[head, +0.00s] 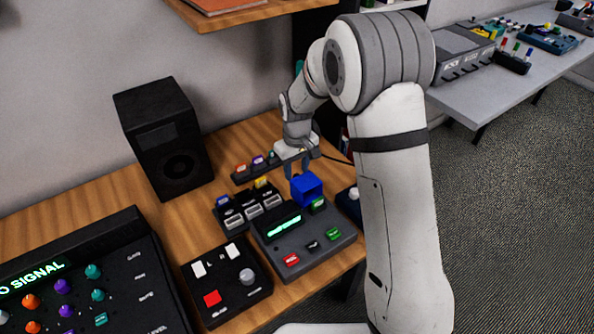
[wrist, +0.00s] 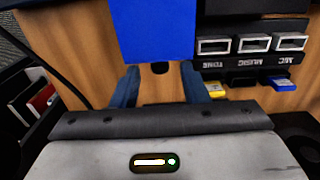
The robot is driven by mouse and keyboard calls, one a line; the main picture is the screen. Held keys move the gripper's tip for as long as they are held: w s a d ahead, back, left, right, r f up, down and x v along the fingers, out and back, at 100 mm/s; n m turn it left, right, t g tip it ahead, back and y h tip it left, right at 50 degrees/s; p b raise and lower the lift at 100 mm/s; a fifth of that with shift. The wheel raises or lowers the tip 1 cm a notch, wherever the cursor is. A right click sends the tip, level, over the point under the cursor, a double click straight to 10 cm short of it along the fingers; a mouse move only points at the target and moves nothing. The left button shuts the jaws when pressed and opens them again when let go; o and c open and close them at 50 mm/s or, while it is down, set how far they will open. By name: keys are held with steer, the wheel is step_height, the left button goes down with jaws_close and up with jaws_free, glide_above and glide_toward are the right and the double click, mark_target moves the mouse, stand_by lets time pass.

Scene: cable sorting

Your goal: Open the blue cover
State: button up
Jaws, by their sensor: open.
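The blue cover (head: 307,188) is a small box-like piece at the back right of a dark grey device (head: 268,236) with a lit green display. It also fills the top middle of the wrist view (wrist: 155,28). I cannot tell its exact tilt or what lies under it. My gripper (head: 300,172) hangs just behind the cover in the head view. In the wrist view its two blue fingers (wrist: 160,76) are apart, with bare wood between them. The gripper is open and empty. Whether a finger touches the cover is unclear.
A socket block (head: 250,207) with coloured plugs is left of the cover; its sockets also show in the wrist view (wrist: 250,45). A strip with coloured plugs (head: 258,165) lies behind. A two-switch box (head: 226,280), a mixer (head: 85,285) and a black speaker (head: 163,137) stand further left.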

steer(key=shift+f, duration=0.75)
jaws_close()
